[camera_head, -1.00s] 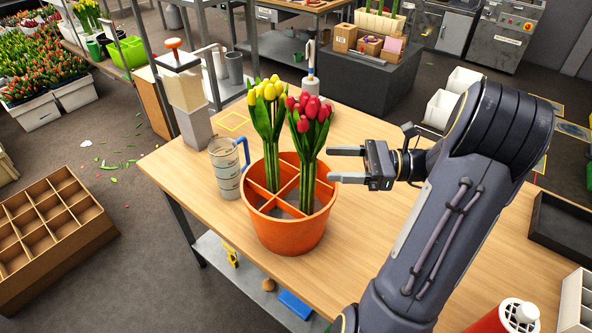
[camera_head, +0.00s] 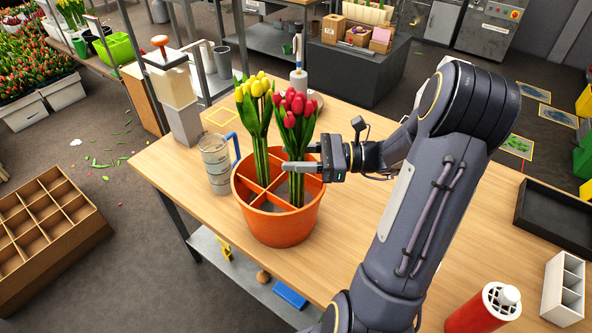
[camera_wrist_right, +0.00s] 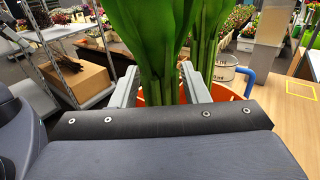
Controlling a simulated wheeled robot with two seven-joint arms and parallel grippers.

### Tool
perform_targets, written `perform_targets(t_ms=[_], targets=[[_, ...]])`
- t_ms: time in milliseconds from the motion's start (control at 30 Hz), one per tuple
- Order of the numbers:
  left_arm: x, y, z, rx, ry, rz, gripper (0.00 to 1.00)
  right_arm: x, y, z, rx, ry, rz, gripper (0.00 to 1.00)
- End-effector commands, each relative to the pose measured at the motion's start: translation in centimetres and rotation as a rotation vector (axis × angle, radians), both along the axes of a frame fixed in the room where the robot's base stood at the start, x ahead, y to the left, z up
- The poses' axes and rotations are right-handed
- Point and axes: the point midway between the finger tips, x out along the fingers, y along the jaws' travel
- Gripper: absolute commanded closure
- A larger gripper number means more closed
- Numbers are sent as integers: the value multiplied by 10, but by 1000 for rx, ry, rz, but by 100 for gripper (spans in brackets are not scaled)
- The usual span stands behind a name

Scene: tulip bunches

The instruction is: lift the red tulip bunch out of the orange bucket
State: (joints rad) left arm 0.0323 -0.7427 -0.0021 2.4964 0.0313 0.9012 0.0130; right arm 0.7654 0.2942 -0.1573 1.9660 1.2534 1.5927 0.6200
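The red tulip bunch (camera_head: 295,112) stands upright in the right part of the divided orange bucket (camera_head: 281,225) on the table. In the right wrist view its green stems and leaves (camera_wrist_right: 163,60) rise between my right gripper's fingers. My right gripper (camera_head: 302,156) reaches in from the right just above the bucket rim. One finger passes in front of the stems; the other is partly hidden behind them. The fingers are open around the stems, with a gap at the left finger in the wrist view. My left gripper is in neither view.
A yellow tulip bunch (camera_head: 256,115) stands in the same bucket, close on the left. A measuring jug with a blue handle (camera_head: 217,166) and a pump dispenser (camera_head: 176,100) stand left of it.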

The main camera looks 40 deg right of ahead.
Motion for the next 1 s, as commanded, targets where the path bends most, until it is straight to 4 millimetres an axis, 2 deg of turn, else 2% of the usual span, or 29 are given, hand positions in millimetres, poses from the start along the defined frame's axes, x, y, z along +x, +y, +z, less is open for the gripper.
perform_targets(t_ms=[33, 267, 533, 667, 833, 1000], targets=[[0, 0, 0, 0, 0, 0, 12, 0, 0, 0, 0, 0, 0, 66], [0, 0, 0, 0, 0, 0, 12, 0, 0, 0, 0, 0, 0, 96], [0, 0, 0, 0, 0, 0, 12, 0, 0, 2, 0, -2, 0, 96], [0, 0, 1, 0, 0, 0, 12, 0, 0, 10, -2, -4, 0, 96], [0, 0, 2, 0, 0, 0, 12, 0, 0, 35, -5, -8, 1, 96], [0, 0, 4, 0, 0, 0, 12, 0, 0, 75, -6, -9, 0, 96]])
